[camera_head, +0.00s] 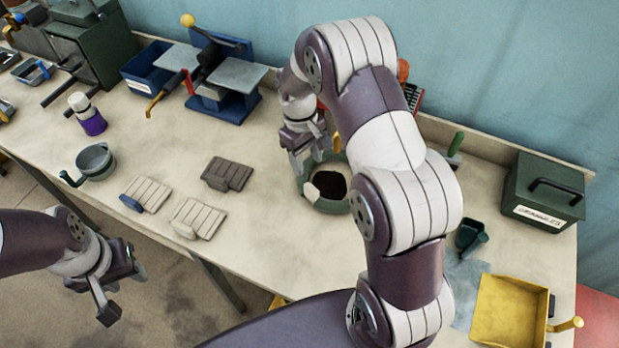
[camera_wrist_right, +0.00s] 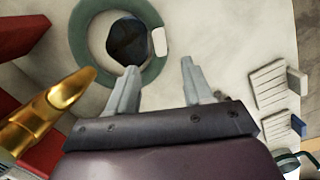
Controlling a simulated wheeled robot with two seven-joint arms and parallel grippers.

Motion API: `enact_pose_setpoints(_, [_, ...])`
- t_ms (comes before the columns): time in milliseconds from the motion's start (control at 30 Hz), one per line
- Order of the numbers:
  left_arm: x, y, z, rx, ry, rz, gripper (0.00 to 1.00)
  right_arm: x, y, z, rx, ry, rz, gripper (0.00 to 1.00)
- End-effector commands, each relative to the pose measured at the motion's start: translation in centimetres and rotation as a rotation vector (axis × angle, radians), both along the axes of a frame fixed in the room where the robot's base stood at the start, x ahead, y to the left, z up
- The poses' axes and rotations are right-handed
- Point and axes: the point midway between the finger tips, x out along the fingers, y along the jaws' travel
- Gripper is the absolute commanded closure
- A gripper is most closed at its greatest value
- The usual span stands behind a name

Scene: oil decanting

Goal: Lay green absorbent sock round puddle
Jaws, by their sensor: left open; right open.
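The green absorbent sock (camera_head: 330,208) lies on the bench as a ring round the dark puddle (camera_head: 331,184). In the right wrist view the sock (camera_wrist_right: 78,42) encircles the puddle (camera_wrist_right: 128,42), with pale bench between them over much of the ring. My left gripper (camera_head: 122,294) is open and empty, off the bench's front edge.
A brass spout (camera_wrist_right: 45,112) is close beside my right gripper. A yellow tray (camera_head: 510,312) and green box (camera_head: 543,190) stand at the right. The bench between cloths and ring is clear.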

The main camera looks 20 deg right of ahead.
Motion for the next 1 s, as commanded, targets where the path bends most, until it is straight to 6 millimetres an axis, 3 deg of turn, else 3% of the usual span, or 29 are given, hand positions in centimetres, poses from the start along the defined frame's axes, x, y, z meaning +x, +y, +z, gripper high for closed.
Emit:
enact_pose_setpoints(133, [0.0, 0.0, -0.4, 0.0, 0.0, 0.0, 0.57, 0.0, 0.2, 1.6, 0.0, -0.006, -0.004, 0.49])
enact_pose_setpoints(233, [0.0, 0.0, -0.3, 0.0, 0.0, 0.0, 0.57, -1.5, 1.0, 3.1, 0.002, -0.038, -0.035, 0.49])
enact_pose_setpoints(400, [0.0, 0.0, -0.3, 0.0, 0.0, 0.0, 0.57, -7.1, 3.0, 6.0, 0.016, -0.149, -0.146, 0.49])
enact_pose_setpoints(500, [0.0, 0.0, -0.3, 0.0, 0.0, 0.0, 0.57, -10.7, 3.8, 6.9, 0.028, -0.206, -0.213, 0.49])
enact_pose_setpoints(633, [0.0, 0.0, -0.3, 0.0, 0.0, 0.0, 0.57, -14.0, 4.4, 7.2, 0.04, -0.252, -0.27, 0.49])
enact_pose_setpoints(767, [0.0, 0.0, -0.3, 0.0, 0.0, 0.0, 0.57, -15.2, 4.5, 7.1, 0.044, -0.267, -0.291, 0.49])
enact_pose_setpoints(1000, [0.0, 0.0, -0.3, 0.0, 0.0, 0.0, 0.57, -15.2, 4.5, 7.1, 0.045, -0.264, -0.292, 0.49])
